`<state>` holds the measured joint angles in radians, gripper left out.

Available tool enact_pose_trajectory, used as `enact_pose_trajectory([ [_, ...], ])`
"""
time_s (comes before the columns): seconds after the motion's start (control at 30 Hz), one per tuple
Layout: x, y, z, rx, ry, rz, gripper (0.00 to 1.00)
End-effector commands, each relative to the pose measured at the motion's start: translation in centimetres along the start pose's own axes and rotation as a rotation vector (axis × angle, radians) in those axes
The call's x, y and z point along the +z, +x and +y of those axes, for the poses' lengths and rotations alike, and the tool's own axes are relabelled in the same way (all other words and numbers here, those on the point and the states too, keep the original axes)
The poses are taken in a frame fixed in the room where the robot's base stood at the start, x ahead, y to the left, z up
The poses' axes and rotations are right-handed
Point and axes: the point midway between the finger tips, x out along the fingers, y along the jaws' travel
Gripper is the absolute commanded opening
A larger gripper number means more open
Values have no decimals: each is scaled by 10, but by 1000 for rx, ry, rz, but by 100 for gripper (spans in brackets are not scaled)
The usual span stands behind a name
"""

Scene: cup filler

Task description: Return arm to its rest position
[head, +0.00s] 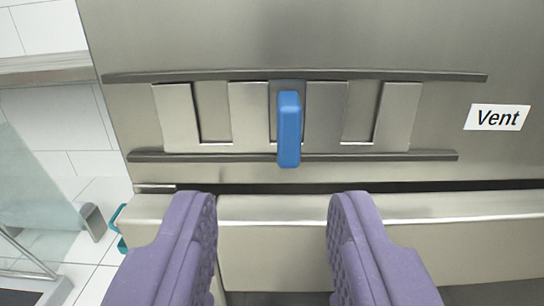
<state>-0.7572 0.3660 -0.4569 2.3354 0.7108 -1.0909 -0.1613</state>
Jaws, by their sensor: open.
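My gripper (272,208) shows at the bottom of the head view as two purple ridged fingers. They are wide apart with nothing between them. Beyond and above the gap, a blue handle (289,130) sticks out from a metal slotted plate (325,115) on the front of a steel machine (270,35). The fingers appear apart from the handle. The rest of my arm is out of view.
A steel ledge (270,210) runs across below the slotted plate, behind the fingers. A white "Vent" label (497,117) is on the machine at right. At left are white tiles (50,120), a glass pane (30,195) and a teal item (118,228).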

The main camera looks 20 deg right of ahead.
Motion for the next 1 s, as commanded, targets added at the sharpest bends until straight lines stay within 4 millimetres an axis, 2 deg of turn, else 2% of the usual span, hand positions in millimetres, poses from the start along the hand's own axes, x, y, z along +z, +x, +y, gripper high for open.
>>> enact_pose_trajectory([
  [0.07, 3, 12, -7, -33, 55, -27, 40],
  [0.13, -3, 29, -18, -98, 128, -71, 40],
  [0.17, -10, 36, -22, -135, 160, -89, 40],
  [0.27, -56, 49, -27, -272, 224, -136, 40],
  [0.37, -115, 31, -8, -370, 188, -160, 40],
  [0.43, -151, 5, 15, -390, 126, -171, 40],
  [0.53, -188, -38, 48, -365, 38, -187, 40],
  [0.6, -202, -61, 65, -337, -7, -198, 40],
  [0.7, -214, -81, 78, -308, -40, -209, 40],
  [0.8, -218, -88, 83, -296, -52, -216, 40],
  [1.0, -219, -88, 82, -297, -52, -219, 40],
])
